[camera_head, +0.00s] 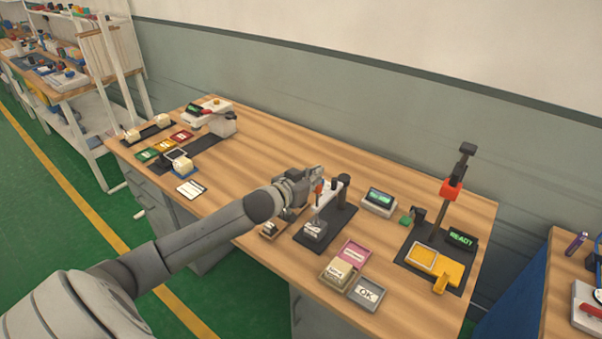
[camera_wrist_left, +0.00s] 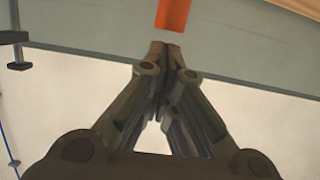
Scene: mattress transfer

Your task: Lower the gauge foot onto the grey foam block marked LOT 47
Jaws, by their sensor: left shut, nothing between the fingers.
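The gauge (camera_head: 345,212) stands on a black base in the middle of the bench, with a white head and a dark column. A grey block (camera_head: 315,231) with a white label sits on that base; the label is too small to read. The gauge foot is too small to make out, and I cannot tell whether it touches the block. My left gripper (camera_head: 319,170) is shut and empty beside the gauge head, close to a small orange-red part (camera_head: 319,187). In the left wrist view the fingertips (camera_wrist_left: 160,45) meet just below an orange part (camera_wrist_left: 173,14), with no clear grip on it.
A small display unit (camera_head: 380,200) stands right of the gauge. A pink tray (camera_head: 355,250), a cream block (camera_head: 338,272) and a grey OK tray (camera_head: 367,293) lie in front. A station with a READY screen (camera_head: 461,239) stands at right.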

